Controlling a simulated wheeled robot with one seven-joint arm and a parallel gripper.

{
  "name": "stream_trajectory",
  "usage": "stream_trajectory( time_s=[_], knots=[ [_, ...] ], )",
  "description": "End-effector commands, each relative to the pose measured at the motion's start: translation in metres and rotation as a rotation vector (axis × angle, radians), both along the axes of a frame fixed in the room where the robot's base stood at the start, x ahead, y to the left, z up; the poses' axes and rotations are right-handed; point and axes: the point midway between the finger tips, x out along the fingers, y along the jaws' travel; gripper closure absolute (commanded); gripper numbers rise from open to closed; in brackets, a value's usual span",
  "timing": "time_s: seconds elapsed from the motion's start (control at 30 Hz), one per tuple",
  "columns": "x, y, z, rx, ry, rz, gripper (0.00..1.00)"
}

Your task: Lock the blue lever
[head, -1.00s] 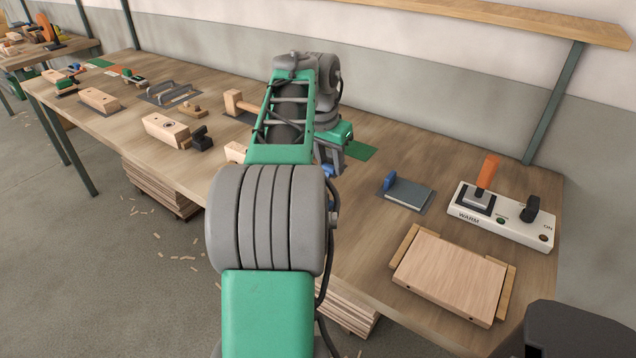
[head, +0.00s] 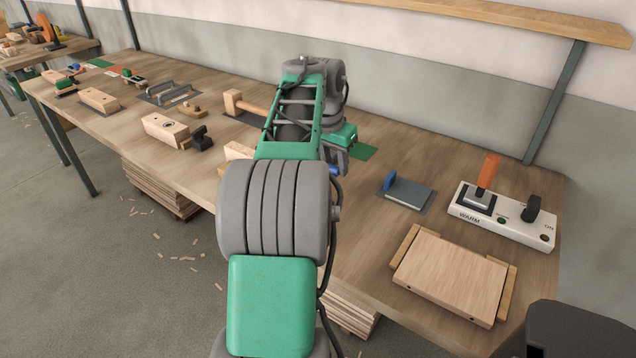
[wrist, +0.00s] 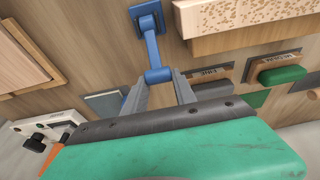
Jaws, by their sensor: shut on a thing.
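The blue lever (wrist: 152,46) shows in the wrist view, with a square blue base plate on the wooden bench and an arm that ends in a short crosswise bar. My gripper (wrist: 159,80) is shut on that bar, one grey finger on each side of it. In the head view my own arm covers most of the gripper (head: 337,162) and hides the lever, so its angle against the bench is hard to judge there.
A grey plate with a blue upright handle (head: 410,193), a white switch panel (head: 510,222) with an orange lever (head: 488,172), and a wooden panel between strips (head: 450,277) lie to the right. In the wrist view, blocks labelled FINE and MEDIUM (wrist: 282,74) sit close by.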

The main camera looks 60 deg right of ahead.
Motion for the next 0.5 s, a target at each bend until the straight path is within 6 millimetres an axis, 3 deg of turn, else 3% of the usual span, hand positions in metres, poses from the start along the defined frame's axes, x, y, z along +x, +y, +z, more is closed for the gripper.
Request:
stream_trajectory(
  time_s=[0.5],
  knots=[
    [-0.002, -0.01, -0.016, 0.002, 0.001, -0.001, 1.0]
  ],
)
